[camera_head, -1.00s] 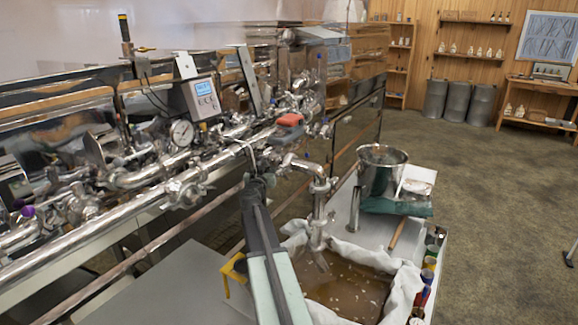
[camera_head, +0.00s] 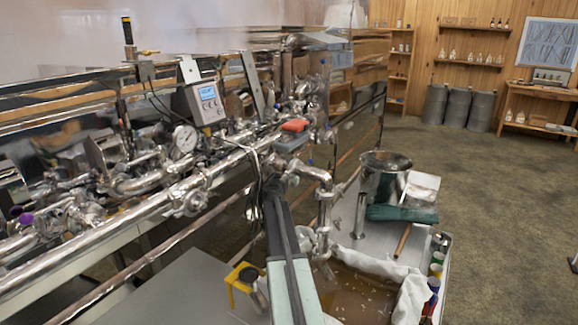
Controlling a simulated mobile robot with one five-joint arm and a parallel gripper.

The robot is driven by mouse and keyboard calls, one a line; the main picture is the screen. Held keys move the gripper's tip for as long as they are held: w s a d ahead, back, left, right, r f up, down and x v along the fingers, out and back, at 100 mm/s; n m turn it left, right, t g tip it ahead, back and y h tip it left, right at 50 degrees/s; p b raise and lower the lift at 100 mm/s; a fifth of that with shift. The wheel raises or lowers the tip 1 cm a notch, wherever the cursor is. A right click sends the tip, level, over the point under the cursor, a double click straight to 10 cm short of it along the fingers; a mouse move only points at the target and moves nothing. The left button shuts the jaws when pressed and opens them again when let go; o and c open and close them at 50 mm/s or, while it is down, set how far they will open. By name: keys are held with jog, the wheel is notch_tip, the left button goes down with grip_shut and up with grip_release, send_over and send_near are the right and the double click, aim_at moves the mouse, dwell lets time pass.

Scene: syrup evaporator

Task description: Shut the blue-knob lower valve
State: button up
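My arm (camera_head: 283,255) reaches up from the bottom of the camera_head view toward the steel pipework. My gripper (camera_head: 268,176) is small and dark at its far end, against the pipes near the elbow outlet. Its fingers blend into the metal, so I cannot tell whether they are open or touching anything. I cannot clearly make out a blue-knob lower valve; it may be hidden by the arm or too small. The steel outlet pipe (camera_head: 324,205) bends down just right of the gripper, over a cloth-lined tub (camera_head: 408,296) of brown liquid.
A red handle (camera_head: 295,125) sits on the pipework above the gripper. A steel valve (camera_head: 188,203) is on the long front pipe to the left. A pressure gauge (camera_head: 185,139) and a digital controller (camera_head: 207,101) stand behind. A steel funnel-topped pot (camera_head: 385,162) is at right. Open floor lies beyond.

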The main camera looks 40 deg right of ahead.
grip_shut()
jog(key=shift+w+a, duration=0.1)
jog(key=shift+a, duration=0.05)
dwell(1.2)
